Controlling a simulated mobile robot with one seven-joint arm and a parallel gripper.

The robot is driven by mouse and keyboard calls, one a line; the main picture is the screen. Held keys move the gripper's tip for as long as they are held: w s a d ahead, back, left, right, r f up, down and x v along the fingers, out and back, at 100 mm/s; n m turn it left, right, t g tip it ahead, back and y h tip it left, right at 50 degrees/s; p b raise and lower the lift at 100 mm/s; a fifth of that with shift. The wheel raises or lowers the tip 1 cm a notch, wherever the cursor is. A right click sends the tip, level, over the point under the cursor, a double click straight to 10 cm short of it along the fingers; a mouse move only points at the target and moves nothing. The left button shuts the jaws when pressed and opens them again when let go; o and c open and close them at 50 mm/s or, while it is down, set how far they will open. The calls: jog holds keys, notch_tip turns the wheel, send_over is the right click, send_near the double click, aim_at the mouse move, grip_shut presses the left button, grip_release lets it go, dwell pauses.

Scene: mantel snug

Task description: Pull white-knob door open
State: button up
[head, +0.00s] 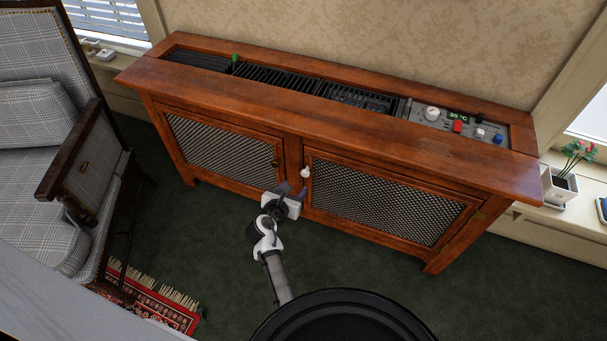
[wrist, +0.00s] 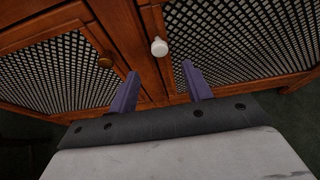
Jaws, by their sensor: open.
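The white knob (head: 305,172) is on the upper left of the right-hand door (head: 390,199), a wooden frame with a metal lattice panel. This door looks shut. In the wrist view the white knob (wrist: 159,47) stands beyond my open fingertips, roughly between them in the picture. My gripper (head: 293,189) is open and empty, just below and left of the knob in the head view. In the wrist view my gripper (wrist: 162,80) shows two purple fingers spread apart, with nothing between them.
The cabinet top (head: 330,110) has a grille, a green-topped lever (head: 235,60) and a control panel (head: 460,125). A plaid armchair (head: 45,150) and a fringed red rug (head: 155,302) are at the left.

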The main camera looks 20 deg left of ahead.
aim_at(304, 174)
jog(key=b+x, duration=0.1)
jog(key=x, duration=0.8)
jog(key=shift+w+f, duration=0.15)
jog(key=shift+w, duration=0.2)
grip_shut()
